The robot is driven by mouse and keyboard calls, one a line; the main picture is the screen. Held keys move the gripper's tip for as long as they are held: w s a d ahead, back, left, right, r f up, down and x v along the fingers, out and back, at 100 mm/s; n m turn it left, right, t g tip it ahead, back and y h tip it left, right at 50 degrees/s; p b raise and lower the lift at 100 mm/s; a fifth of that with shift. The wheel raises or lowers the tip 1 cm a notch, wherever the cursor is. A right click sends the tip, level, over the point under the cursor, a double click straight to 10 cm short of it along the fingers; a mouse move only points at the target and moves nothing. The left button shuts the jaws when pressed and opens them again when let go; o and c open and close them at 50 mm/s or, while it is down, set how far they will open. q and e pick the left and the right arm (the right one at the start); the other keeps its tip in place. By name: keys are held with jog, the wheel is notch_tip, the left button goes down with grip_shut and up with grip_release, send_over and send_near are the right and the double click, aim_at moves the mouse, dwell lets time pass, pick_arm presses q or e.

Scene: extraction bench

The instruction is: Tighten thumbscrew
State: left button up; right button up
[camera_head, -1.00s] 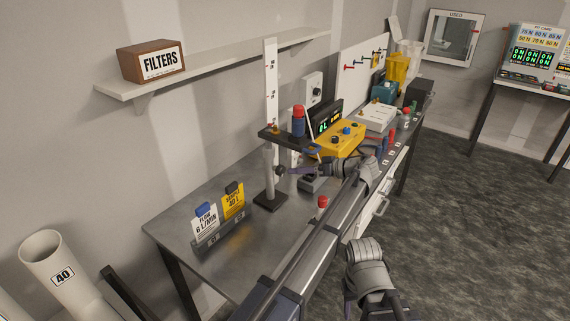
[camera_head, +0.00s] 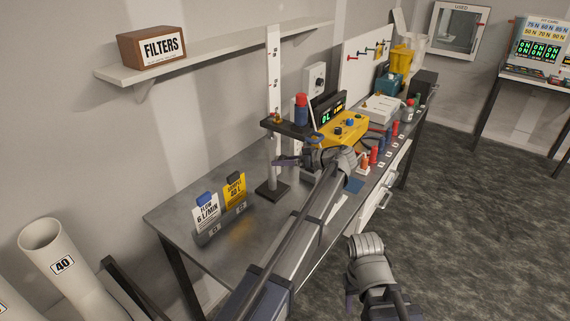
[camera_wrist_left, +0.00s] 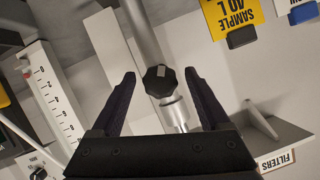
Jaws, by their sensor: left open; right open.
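The thumbscrew is a black lobed knob (camera_wrist_left: 160,80) on the pale metal post, seen in the left wrist view. It sits between the tips of my left gripper (camera_wrist_left: 159,76), with a visible gap on each side. In the head view, my left gripper (camera_head: 288,161) is at the stand's post, just below the dark platform (camera_head: 288,127); I cannot make out the knob there. The left jaws are open and hold nothing. My right gripper (camera_head: 351,303) is low at the front, away from the bench, and mostly hidden by its own wrist.
A red and blue cylinder (camera_head: 301,109) stands on the platform. A yellow control box (camera_head: 345,128) is behind my left wrist. Two cards, white (camera_head: 207,212) and yellow (camera_head: 234,190), stand at the bench's left. Bare metal bench (camera_head: 180,205) lies around them.

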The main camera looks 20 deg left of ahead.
pick_arm(q)
grip_shut()
dwell(0.8)
